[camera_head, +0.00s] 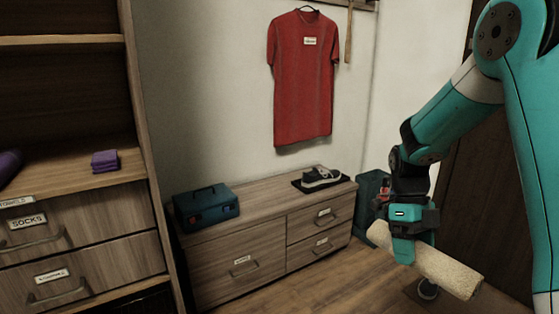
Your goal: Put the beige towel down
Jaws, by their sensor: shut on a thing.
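The beige towel (447,271) is a rolled, rough-textured cylinder at the lower right of the head view. My gripper (402,249) is shut on it near its left end. The roll is held in the air, tilted, with its right end lower. The far finger is hidden behind the towel and the gripper body.
A low wooden dresser (228,261) bears a blue toolbox (205,207) and a shoe (321,176) on a dark mat. A shelf unit (62,193) at left holds a folded purple cloth (105,160). A teal bin (369,190) stands behind my gripper. Floor (350,285) shows in front.

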